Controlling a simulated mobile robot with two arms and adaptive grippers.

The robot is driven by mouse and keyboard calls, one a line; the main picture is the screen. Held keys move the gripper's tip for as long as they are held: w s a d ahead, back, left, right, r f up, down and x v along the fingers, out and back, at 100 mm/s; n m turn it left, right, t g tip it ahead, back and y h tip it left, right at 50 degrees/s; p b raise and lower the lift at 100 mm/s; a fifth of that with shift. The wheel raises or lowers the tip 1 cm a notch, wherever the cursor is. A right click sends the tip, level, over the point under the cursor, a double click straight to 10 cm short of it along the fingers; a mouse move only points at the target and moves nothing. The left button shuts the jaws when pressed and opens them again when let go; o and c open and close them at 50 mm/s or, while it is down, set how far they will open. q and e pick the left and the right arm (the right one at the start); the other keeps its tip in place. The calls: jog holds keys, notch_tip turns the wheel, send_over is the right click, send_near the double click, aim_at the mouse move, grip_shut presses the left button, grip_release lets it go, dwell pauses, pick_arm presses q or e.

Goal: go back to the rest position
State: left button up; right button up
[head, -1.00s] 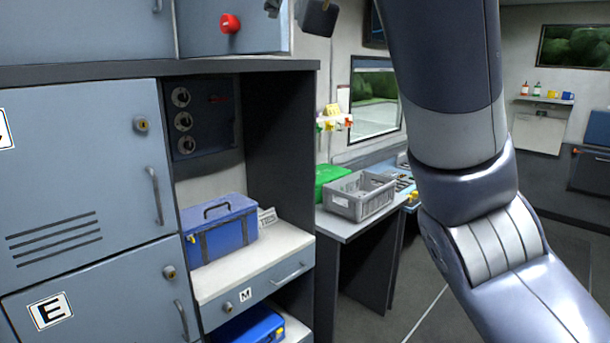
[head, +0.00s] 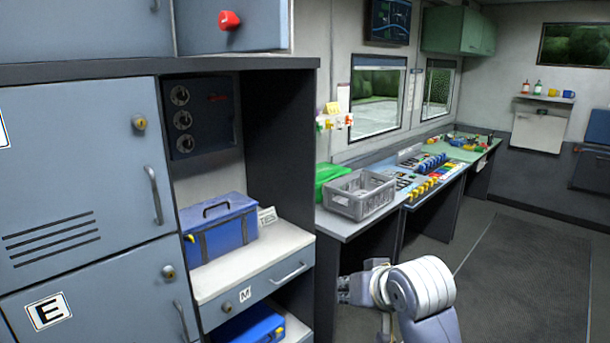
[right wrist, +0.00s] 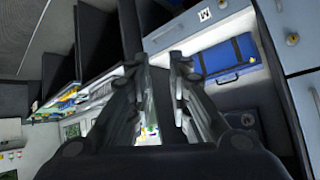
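My right gripper (head: 348,289) is low in the head view, in front of and to the right of the shelf unit, with its arm coming up from the bottom edge. It points left and is empty. In the right wrist view the two dark fingers of the gripper (right wrist: 160,62) stand apart with a gap between them, and nothing is held. My left gripper and left arm are in neither view.
A blue toolbox (head: 219,227) stands on the shelf above the M drawer (head: 250,290); a blue case (head: 248,327) lies below. A grey crate (head: 359,196) stands on the side desk. The aisle floor (head: 530,270) at right is clear.

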jog(key=s+d+f+g+h, duration=0.1)
jog(key=s+d+f, duration=0.2)
jog(key=s+f, duration=0.45)
jog(key=s+d+f+g, duration=0.25)
jog(key=s+f, duration=0.25)
jog(key=f, duration=0.5)
jog(key=s+d+f+g+h, duration=0.1)
jog(key=s+d+f, duration=0.15)
jog(key=s, duration=0.45)
jog(key=s+d+f+g, duration=0.1)
jog(key=s+f, duration=0.3)
jog(key=s, duration=0.3)
jog(key=s+d+f+g+h, duration=0.1)
jog(key=s+d+f, duration=0.15)
jog(key=s, duration=0.45)
notch_tip(320, 180, down, 27)
jog(key=n+b, duration=0.1)
jog(key=b, duration=0.1)
jog(key=s+d+f+g, duration=0.2)
jog(key=s+f, duration=1.6)
jog(key=shift+d+f+b, duration=0.3)
jog(key=shift+d+b, duration=0.05)
jog(key=shift+b, duration=0.05)
